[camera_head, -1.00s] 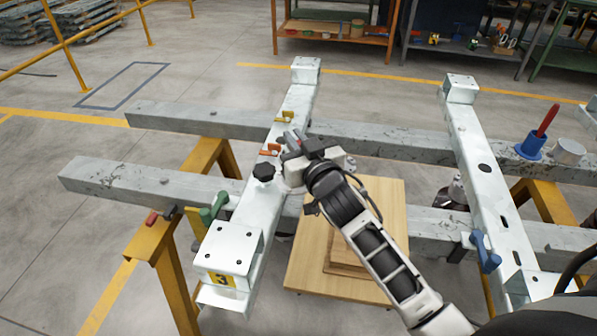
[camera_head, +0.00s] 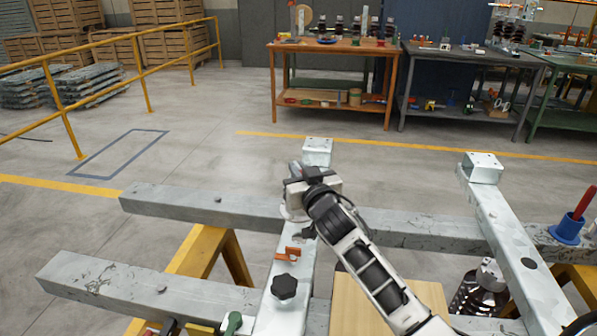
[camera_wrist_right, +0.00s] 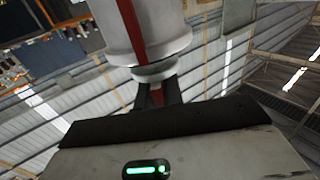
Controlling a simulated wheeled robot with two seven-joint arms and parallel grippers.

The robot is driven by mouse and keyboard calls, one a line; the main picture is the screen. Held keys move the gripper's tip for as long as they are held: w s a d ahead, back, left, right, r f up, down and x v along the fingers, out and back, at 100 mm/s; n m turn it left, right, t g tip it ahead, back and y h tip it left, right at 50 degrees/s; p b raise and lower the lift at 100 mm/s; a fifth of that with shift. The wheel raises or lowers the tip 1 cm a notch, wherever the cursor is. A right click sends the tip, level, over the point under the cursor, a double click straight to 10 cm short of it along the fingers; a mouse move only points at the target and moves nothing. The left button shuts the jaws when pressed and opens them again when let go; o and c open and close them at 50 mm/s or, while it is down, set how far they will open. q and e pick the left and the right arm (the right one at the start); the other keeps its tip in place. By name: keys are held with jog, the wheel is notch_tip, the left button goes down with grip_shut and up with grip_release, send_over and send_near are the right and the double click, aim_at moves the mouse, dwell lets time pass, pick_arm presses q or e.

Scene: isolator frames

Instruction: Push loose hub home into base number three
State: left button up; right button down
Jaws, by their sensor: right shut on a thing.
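My right gripper (camera_head: 296,180) is over the left galvanised rail, near its far end. In the right wrist view its dark fingers (camera_wrist_right: 158,92) are shut on a pale, round, stepped piece (camera_wrist_right: 165,42) with a red stripe. This may be the hub; its far end is cut off. In the head view the gripper mostly hides it, and I cannot tell whether it touches the rail. The left rail (camera_head: 277,315) carries an orange clamp (camera_head: 288,254) and a black knob (camera_head: 284,287). The number 3 label is out of view.
Two grey crossbeams (camera_head: 175,204) run under the rails. At right stand a second rail (camera_head: 505,225), a blue cup with a red handle (camera_head: 567,229) and a dark ribbed insulator (camera_head: 468,296). A wooden board (camera_head: 350,310) lies below my arm. Workbenches (camera_head: 335,48) stand behind.

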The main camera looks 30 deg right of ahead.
jog(key=shift+s+r, duration=0.1)
jog(key=shift+r, duration=0.35)
jog(key=shift+f+b, duration=0.45)
jog(key=shift+f, duration=0.3)
jog(key=shift+f+b, duration=0.55)
jog(key=shift+f, duration=0.1)
notch_tip(320, 180, down, 2)
jog(key=shift+b, duration=0.8)
jog(key=shift+f+b, duration=0.3)
jog(key=shift+f, duration=0.15)
pick_arm(q)
jog(key=shift+d+f, duration=0.4)
jog(key=shift+f, duration=0.45)
pick_arm(e)
jog(key=shift+f, duration=0.1)
pick_arm(q)
jog(key=shift+r+p, duration=0.3)
jog(key=shift+r, duration=0.1)
